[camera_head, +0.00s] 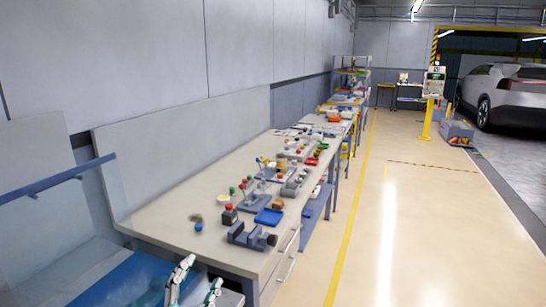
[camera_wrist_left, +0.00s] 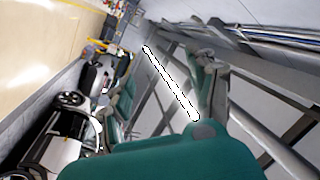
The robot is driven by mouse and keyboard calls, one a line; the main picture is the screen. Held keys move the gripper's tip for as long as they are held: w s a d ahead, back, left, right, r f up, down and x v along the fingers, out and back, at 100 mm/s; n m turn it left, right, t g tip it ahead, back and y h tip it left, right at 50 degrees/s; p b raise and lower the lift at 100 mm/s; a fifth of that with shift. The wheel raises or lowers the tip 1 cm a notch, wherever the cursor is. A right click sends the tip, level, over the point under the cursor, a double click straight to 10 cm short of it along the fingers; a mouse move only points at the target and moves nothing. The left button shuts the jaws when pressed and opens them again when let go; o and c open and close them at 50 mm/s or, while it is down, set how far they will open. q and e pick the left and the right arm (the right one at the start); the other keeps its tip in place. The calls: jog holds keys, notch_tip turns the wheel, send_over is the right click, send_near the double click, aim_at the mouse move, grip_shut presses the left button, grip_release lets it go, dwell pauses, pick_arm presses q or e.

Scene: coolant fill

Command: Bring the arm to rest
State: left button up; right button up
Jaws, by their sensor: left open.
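My left gripper (camera_head: 202,273) is at the bottom edge of the head view, in front of the near end of the workbench (camera_head: 165,212). Its two pale, teal-marked fingers stand apart, pointing up, with nothing seen between them. The rest of this arm is mostly cut off by the frame. In the left wrist view, teal and grey gripper parts (camera_wrist_left: 165,155) fill the lower middle, and no held object shows. My right gripper is in neither view.
A grey vise (camera_head: 250,236), a blue tray (camera_head: 268,216) and several small parts crowd the bench. A blue rail (camera_head: 60,180) stands at the left. The floor (camera_head: 430,230) right of the bench is clear. A white car (camera_head: 505,92) is parked far right.

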pick_arm(q)
jog(key=s+a+f+n+g+y, duration=0.3)
jog(key=s+f+n+g, duration=0.15)
jog(key=f, duration=0.35)
jog(key=s+a+f+n+g+y, duration=0.25)
jog(key=s+f, duration=0.25)
jog(key=f, duration=0.3)
jog(key=s+f+n+g+h, duration=0.1)
jog(key=s+f+g, duration=0.4)
jog(key=s, duration=0.4)
jog(key=s+f+n+g+h, duration=0.1)
jog(key=s+f+g, duration=0.35)
jog(key=s, duration=0.45)
notch_tip(320, 180, down, 30)
jog(key=b, duration=0.5)
jog(key=s+a+f+g+b, duration=0.1)
jog(key=s+f+b, duration=0.1)
jog(key=s+f, duration=0.6)
jog(key=s+a+f+g+b, duration=0.1)
jog(key=s+a+f+b, duration=0.1)
jog(key=s+f, duration=0.7)
notch_tip(320, 180, down, 6)
jog(key=shift+s+a+r+y+b, duration=0.25)
jog(key=shift+y+b, duration=0.1)
jog(key=shift+b, duration=0.15)
